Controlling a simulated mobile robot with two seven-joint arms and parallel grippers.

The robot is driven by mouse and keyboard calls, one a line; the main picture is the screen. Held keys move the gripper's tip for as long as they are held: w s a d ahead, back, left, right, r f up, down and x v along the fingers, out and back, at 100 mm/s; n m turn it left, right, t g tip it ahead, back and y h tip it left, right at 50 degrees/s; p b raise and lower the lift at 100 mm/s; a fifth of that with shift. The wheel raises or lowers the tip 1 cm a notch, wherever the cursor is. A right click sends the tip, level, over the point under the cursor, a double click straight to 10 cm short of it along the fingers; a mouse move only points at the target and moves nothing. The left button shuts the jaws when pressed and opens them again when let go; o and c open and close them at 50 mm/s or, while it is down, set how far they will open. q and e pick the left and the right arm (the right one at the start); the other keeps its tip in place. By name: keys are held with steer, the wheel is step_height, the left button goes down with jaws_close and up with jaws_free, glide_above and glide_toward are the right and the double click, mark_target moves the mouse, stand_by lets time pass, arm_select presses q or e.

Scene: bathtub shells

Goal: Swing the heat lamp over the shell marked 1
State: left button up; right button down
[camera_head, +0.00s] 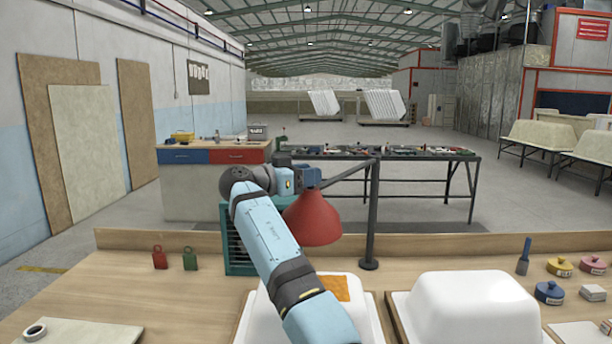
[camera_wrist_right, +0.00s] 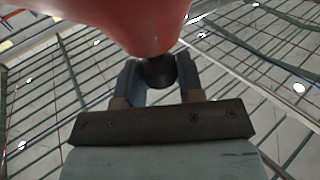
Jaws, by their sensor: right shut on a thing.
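The heat lamp has a red cone shade (camera_head: 313,218) on a jointed arm from a dark upright post (camera_head: 371,215) at the bench's back. My right gripper (camera_head: 306,178) is shut on the lamp's dark neck above the shade. In the right wrist view the neck (camera_wrist_right: 158,72) sits between both fingers, below the red shade (camera_wrist_right: 120,22). A white shell with an orange patch (camera_head: 338,288) lies below the lamp, partly hidden by my right arm. A second white shell (camera_head: 470,305) lies to its right. I can read no number on either. My left gripper is out of view.
Red (camera_head: 159,257) and green (camera_head: 190,259) weights stand at the bench's back left. A tape roll (camera_head: 35,332) lies front left. A blue-handled brush (camera_head: 524,256) and several round tins, including a blue one (camera_head: 549,293), stand at the right. A low wooden ledge (camera_head: 450,243) edges the back.

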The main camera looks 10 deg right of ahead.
steer(key=shift+d+r, duration=0.1)
steer(key=c, duration=0.7)
jaws_free()
steer(key=shift+c, duration=0.2)
steer(key=v, duration=1.3)
steer(key=shift+s+a, duration=0.25)
steer(key=shift+a, duration=0.1)
